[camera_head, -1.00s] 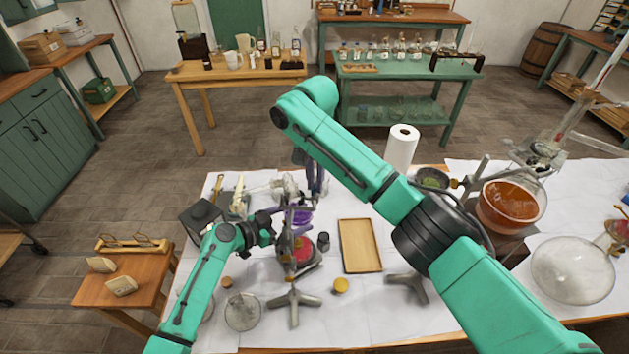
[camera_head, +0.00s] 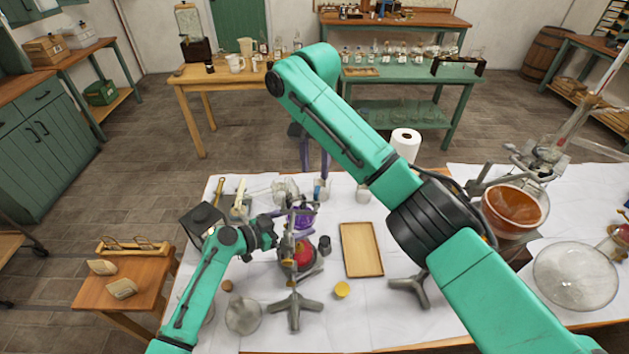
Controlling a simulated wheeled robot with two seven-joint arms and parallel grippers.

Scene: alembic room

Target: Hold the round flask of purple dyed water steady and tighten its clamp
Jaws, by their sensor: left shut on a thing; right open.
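My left gripper (camera_head: 281,230) reaches in from the left and is shut at the flask; the exact contact is hidden. The clamp (camera_head: 293,208) is small and crowded by the stand rod and glassware; its tightness cannot be told. My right gripper (camera_head: 315,172) shows below my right arm's elbow, fingers pointing down and apart. It is empty, above and behind the flask.
A red flask (camera_head: 301,256) stands close in front of the purple one. A wooden tray (camera_head: 361,249), a yellow lid (camera_head: 342,289) and a second stand base (camera_head: 409,288) lie to the right.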

